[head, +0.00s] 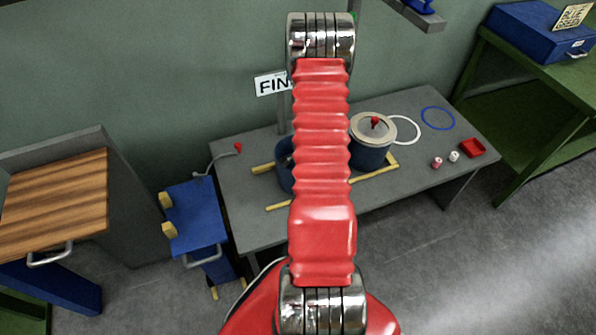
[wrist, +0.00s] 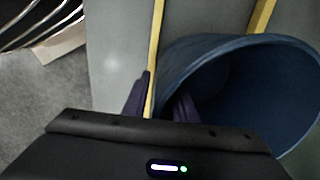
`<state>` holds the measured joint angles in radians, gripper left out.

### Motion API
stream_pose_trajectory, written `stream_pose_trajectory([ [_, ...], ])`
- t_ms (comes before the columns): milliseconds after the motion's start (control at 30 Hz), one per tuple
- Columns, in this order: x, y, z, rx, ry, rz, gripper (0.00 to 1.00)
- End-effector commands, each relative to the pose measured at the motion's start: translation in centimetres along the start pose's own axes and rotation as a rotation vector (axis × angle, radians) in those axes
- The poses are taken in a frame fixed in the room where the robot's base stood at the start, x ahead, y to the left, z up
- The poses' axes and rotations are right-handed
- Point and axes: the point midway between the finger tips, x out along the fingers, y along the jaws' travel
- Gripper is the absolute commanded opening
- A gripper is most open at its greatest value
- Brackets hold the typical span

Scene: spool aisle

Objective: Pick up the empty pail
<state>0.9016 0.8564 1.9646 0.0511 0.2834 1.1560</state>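An open blue pail (head: 284,176) stands on the grey table at the left end of the yellow rails, mostly hidden behind my red arm. In the wrist view the pail (wrist: 245,85) fills the right side, its mouth toward the camera; the part of its dark inside that shows looks empty. My gripper (wrist: 160,102) is open at the pail's left rim. One dark finger is outside the wall and the other shows within the mouth. I cannot tell whether either finger touches the wall. The head view hides my gripper behind the arm.
A lidded blue pail (head: 371,155) with a red knob stands close on the right, by the yellow rails (head: 377,176). White and blue rings (head: 438,118), small spools and a red tray (head: 472,148) lie farther right. A blue cart (head: 195,218) stands left of the grey table (head: 232,180).

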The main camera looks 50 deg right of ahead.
Motion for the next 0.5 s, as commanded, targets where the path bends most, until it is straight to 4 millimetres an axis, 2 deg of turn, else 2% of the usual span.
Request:
stream_pose_trajectory([
  [400,-0.03,0.01,0.00,0.000,0.000,0.000,0.25],
  [500,-0.03,0.01,0.00,0.000,0.000,0.000,0.19],
])
